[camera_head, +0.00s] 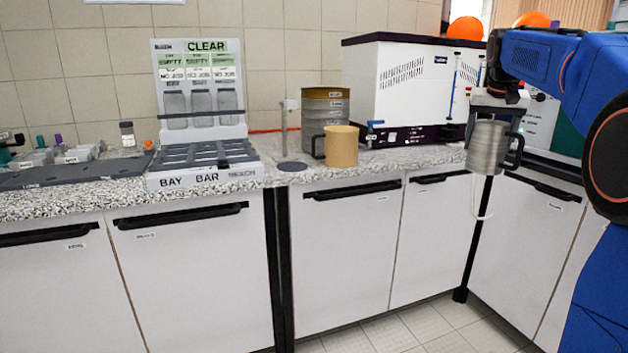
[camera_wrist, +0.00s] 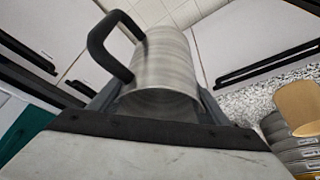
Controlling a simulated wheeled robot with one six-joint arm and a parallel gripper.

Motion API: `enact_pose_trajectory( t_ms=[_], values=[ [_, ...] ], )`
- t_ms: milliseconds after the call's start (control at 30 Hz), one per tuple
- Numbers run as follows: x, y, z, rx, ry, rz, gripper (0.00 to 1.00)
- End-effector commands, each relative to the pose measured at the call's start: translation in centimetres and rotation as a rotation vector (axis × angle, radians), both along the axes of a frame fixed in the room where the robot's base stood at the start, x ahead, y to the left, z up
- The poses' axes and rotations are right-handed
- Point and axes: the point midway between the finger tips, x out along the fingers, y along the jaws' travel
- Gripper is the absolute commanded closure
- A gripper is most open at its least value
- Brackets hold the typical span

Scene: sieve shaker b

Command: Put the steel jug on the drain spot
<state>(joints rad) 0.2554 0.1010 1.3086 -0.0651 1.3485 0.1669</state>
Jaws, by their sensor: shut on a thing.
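The steel jug (camera_head: 486,150) is a grey ribbed cylinder with a black handle on its right side in the head view. My gripper (camera_head: 492,122) is shut on it and holds it roughly upright in the air, in front of the counter's right part. In the wrist view the jug (camera_wrist: 165,70) sits between the two fingers, with its handle at the upper left. A dark round patch (camera_head: 292,166) on the counter beside a thin grey post looks like the drain spot. It is bare and well to the left of my gripper.
A tan cylindrical container (camera_head: 341,147) with a dark handle stands right of the dark patch. A stack of sieves (camera_head: 325,108) is behind it. A grey post (camera_head: 284,128) rises behind the patch. The slotted rack (camera_head: 205,158) lies left, and a white machine (camera_head: 400,85) stands behind.

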Motion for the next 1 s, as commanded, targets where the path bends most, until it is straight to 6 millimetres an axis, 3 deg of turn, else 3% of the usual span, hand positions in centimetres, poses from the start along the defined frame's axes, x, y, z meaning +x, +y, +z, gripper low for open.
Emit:
enact_pose_trajectory(
  t_ms=[267, 467, 733, 1000],
  values=[
    [3.2, 0.6, -4.9, -0.001, 0.000, 0.033, 0.58],
    [6.3, 1.3, -11.0, 0.000, 0.003, 0.069, 0.58],
    [11.0, 3.8, -24.2, 0.003, 0.005, 0.143, 0.58],
    [12.7, 7.3, -38.3, 0.007, 0.005, 0.218, 0.58]
  ],
)
